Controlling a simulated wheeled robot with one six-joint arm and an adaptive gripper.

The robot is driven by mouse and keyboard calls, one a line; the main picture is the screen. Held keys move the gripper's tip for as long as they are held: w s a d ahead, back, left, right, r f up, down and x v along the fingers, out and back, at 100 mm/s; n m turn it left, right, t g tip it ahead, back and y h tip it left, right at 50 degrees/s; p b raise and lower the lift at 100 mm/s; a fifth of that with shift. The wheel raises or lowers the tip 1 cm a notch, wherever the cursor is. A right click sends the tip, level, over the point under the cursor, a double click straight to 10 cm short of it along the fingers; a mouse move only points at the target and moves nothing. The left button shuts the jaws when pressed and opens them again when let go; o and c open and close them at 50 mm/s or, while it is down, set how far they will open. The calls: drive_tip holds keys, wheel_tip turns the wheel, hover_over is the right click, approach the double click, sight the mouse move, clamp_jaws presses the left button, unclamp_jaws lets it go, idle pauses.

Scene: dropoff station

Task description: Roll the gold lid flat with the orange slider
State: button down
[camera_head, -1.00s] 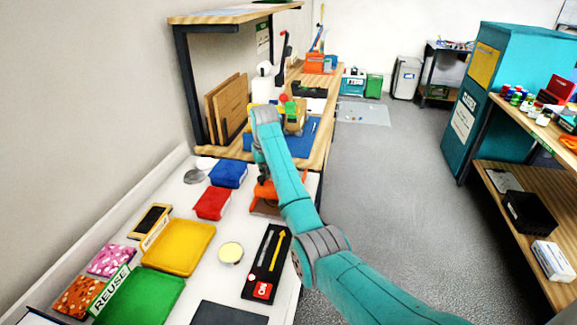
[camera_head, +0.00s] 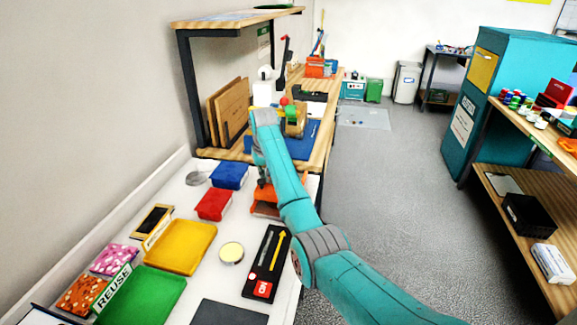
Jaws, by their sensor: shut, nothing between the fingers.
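An orange device (camera_head: 265,208), which looks like the orange slider, stands at the right edge of the white table, partly covered by my teal arm. A round tin with a gold rim and pale top (camera_head: 231,253) lies on the table in front of it. A grey disc (camera_head: 196,178) lies beside the blue bin; I cannot tell which of these round things is the gold lid. My arm reaches over the right side of the table and bends down behind its own upper link near the orange device. My gripper is hidden there.
A red bin (camera_head: 213,204), a blue bin (camera_head: 229,176), a yellow tray (camera_head: 181,247) and a green tray (camera_head: 143,295) occupy the table. Open floor (camera_head: 400,180) lies to the right.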

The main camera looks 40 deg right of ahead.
wheel_tip(320, 180, up, 7)
idle(0.6)
drive_tip(key=shift+f, duration=0.15)
